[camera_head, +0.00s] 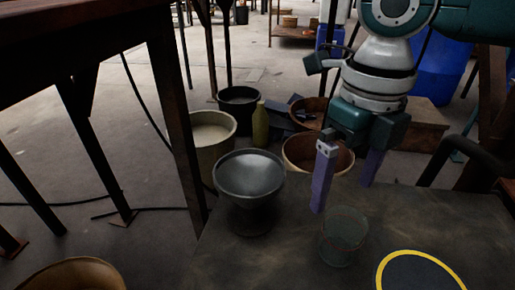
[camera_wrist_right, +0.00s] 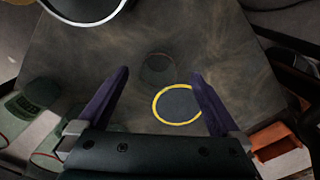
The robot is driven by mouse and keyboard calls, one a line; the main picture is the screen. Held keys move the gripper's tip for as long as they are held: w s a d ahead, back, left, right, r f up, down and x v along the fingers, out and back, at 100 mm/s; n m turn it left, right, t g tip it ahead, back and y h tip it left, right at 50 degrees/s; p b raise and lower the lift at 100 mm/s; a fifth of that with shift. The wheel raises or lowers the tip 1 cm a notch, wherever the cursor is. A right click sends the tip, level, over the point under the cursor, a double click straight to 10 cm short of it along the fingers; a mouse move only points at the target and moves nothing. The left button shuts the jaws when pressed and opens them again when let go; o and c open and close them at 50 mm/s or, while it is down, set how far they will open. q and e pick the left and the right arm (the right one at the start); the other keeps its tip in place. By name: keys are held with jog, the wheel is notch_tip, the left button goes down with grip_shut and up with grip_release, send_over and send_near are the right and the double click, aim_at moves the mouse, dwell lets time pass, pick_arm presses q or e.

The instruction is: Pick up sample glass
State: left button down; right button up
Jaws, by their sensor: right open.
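The sample glass (camera_head: 343,240) is a clear, faintly greenish tumbler standing upright on the dark tabletop (camera_head: 290,262). In the right wrist view the glass (camera_wrist_right: 158,69) is faint against the dark surface, between the purple fingertips in the picture. My right gripper (camera_head: 343,196) is open and empty, its fingers pointing down. In the head view it hangs above and behind the glass, apart from it. It also shows in the wrist view (camera_wrist_right: 160,74). My left gripper is not in view.
A yellow-edged dark disc (camera_head: 420,284) lies right of the glass; the disc also shows in the wrist view (camera_wrist_right: 177,103). A dark metal bowl (camera_head: 249,180) on a base stands left of the glass. Buckets (camera_head: 212,135) and brown tubs (camera_head: 318,155) stand on the floor behind.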

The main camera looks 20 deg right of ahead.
aim_at(346, 221)
jog(key=f, duration=0.1)
jog(key=s+f+b, duration=0.1)
jog(key=f, duration=0.1)
jog(key=s+f+b, duration=0.1)
jog(key=shift+s+d+f, duration=0.15)
jog(key=shift+d+f, duration=0.1)
jog(key=shift+f, duration=0.05)
jog(key=shift+w+a+f+b, duration=0.1)
jog(key=shift+w+f+b, duration=0.1)
jog(key=shift+f+b, duration=0.35)
jog(key=f+b, duration=0.3)
jog(key=f, duration=0.1)
jog(key=shift+s+f, duration=0.1)
jog(key=shift+s, duration=0.1)
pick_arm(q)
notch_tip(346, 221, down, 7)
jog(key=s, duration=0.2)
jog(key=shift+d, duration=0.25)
pick_arm(e)
jog(key=shift+w, duration=0.1)
jog(key=shift+c, duration=0.6)
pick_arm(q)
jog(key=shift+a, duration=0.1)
pick_arm(e)
grip_shut()
